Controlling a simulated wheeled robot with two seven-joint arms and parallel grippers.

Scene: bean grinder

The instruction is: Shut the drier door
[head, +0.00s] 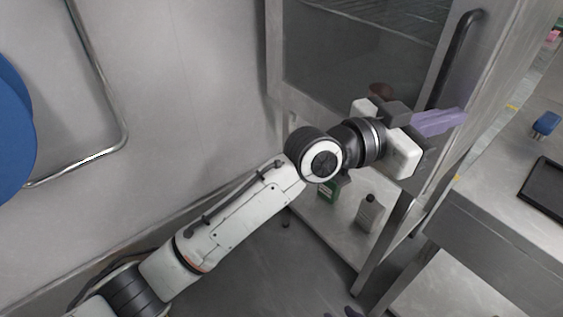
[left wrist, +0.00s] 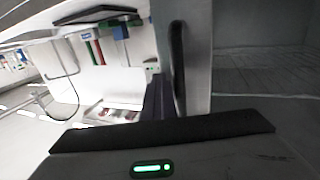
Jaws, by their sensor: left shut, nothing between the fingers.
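The drier door (head: 437,68) is a grey metal frame around a dark window, with wire racks visible behind the glass. Its long black handle (head: 452,58) stands upright on the right side of the frame. My left gripper (head: 440,122) has purple fingers, is shut and empty, and lies beside the lower end of the handle. In the left wrist view the handle (left wrist: 178,62) and the door's frame (left wrist: 198,62) are just beyond the purple fingers. I cannot tell whether fingers and door touch, or whether a gap remains at the door's edge.
A steel table (head: 500,220) at the right carries a black tray (head: 544,192) and a blue object (head: 546,123). A wall is at the left.

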